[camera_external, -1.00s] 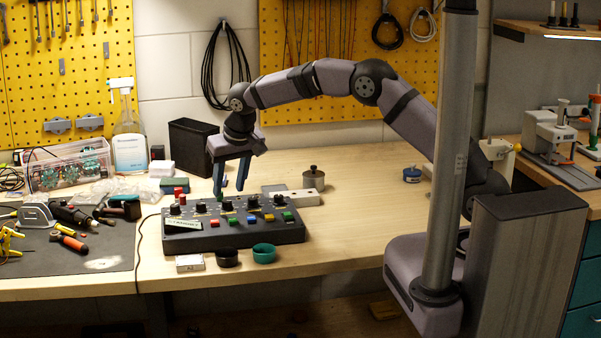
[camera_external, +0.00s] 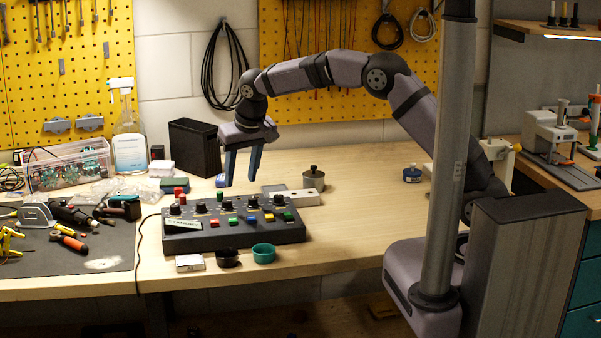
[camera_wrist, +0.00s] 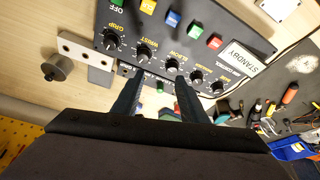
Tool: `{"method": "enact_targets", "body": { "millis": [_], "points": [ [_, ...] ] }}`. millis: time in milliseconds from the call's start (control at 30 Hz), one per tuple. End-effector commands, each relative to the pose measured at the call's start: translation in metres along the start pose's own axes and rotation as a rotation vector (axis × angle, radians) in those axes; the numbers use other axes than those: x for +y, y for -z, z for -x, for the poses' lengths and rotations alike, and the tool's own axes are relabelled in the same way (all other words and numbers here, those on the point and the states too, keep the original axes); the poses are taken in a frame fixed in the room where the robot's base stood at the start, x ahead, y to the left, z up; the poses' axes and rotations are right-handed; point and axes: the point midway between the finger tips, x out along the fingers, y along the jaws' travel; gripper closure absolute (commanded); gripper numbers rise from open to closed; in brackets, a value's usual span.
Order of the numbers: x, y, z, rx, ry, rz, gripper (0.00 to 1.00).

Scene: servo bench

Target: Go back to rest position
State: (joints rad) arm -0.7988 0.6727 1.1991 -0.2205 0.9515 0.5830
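My gripper (camera_external: 242,168) hangs above the back edge of the control box, fingers pointing down and apart with nothing between them. In the wrist view the two blue fingers of my gripper (camera_wrist: 157,92) stand apart, with the control box (camera_wrist: 190,50) beyond them. The dark control box (camera_external: 235,236) lies on the bench with a row of black knobs and several coloured buttons. A sign reading STANDBY (camera_wrist: 245,58) sits on its panel; it also shows in the external view (camera_external: 184,226). My gripper touches nothing.
A black bin (camera_external: 195,148) stands behind. The bench to the right is largely clear.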

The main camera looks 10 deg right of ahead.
Motion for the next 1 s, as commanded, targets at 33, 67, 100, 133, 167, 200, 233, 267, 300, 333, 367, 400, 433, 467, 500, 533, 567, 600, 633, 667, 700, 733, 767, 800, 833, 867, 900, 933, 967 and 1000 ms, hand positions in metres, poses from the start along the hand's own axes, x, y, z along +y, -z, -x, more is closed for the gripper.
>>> {"method": "enact_targets", "body": {
  "millis": [33, 67, 100, 133, 167, 200, 233, 267, 300, 333, 367, 400, 433, 467, 500, 533, 567, 600, 633, 667, 700, 733, 767, 800, 833, 867, 900, 933, 967, 1000],
  "points": [
    [0.019, -0.002, 0.001, -0.011, -0.009, -0.013, 0.61],
    [0.029, -0.004, 0.002, -0.019, -0.014, -0.017, 0.61],
    [0.046, -0.009, 0.002, -0.032, -0.021, -0.026, 0.61],
    [0.06, -0.013, 0.002, -0.043, -0.027, -0.032, 0.61],
    [0.074, -0.018, 0.003, -0.055, -0.033, -0.039, 0.61],
    [0.094, -0.026, 0.004, -0.071, -0.041, -0.048, 0.61],
    [0.11, -0.033, 0.005, -0.084, -0.046, -0.058, 0.61],
    [0.125, -0.041, 0.006, -0.098, -0.051, -0.067, 0.61],
    [0.146, -0.053, 0.009, -0.116, -0.058, -0.078, 0.61],
    [0.16, -0.062, 0.01, -0.129, -0.061, -0.088, 0.61],
    [0.174, -0.073, 0.012, -0.143, -0.065, -0.098, 0.61],
    [0.192, -0.088, 0.014, -0.162, -0.069, -0.111, 0.61],
    [0.204, -0.099, 0.016, -0.174, -0.071, -0.121, 0.61],
    [0.216, -0.112, 0.018, -0.188, -0.073, -0.132, 0.61],
    [0.231, -0.129, 0.021, -0.206, -0.075, -0.146, 0.61],
    [0.241, -0.142, 0.023, -0.218, -0.076, -0.157, 0.61],
    [0.251, -0.156, 0.025, -0.232, -0.077, -0.168, 0.61],
    [0.263, -0.175, 0.028, -0.248, -0.077, -0.184, 0.61],
    [0.27, -0.189, 0.03, -0.26, -0.076, -0.195, 0.61],
    [0.277, -0.204, 0.032, -0.272, -0.075, -0.206, 0.61],
    [0.284, -0.222, 0.035, -0.286, -0.074, -0.221, 0.61],
    [0.289, -0.236, 0.036, -0.297, -0.072, -0.23, 0.61],
    [0.293, -0.249, 0.038, -0.306, -0.07, -0.242, 0.61],
    [0.297, -0.265, 0.04, -0.318, -0.068, -0.254, 0.61],
    [0.299, -0.276, 0.041, -0.326, -0.066, -0.263, 0.61],
    [0.301, -0.287, 0.042, -0.333, -0.064, -0.27, 0.61],
    [0.303, -0.299, 0.044, -0.341, -0.062, -0.281, 0.61],
    [0.303, -0.307, 0.045, -0.348, -0.059, -0.287, 0.61],
    [0.304, -0.315, 0.045, -0.353, -0.058, -0.294, 0.61],
    [0.304, -0.323, 0.046, -0.358, -0.056, -0.299, 0.61]
  ]
}}
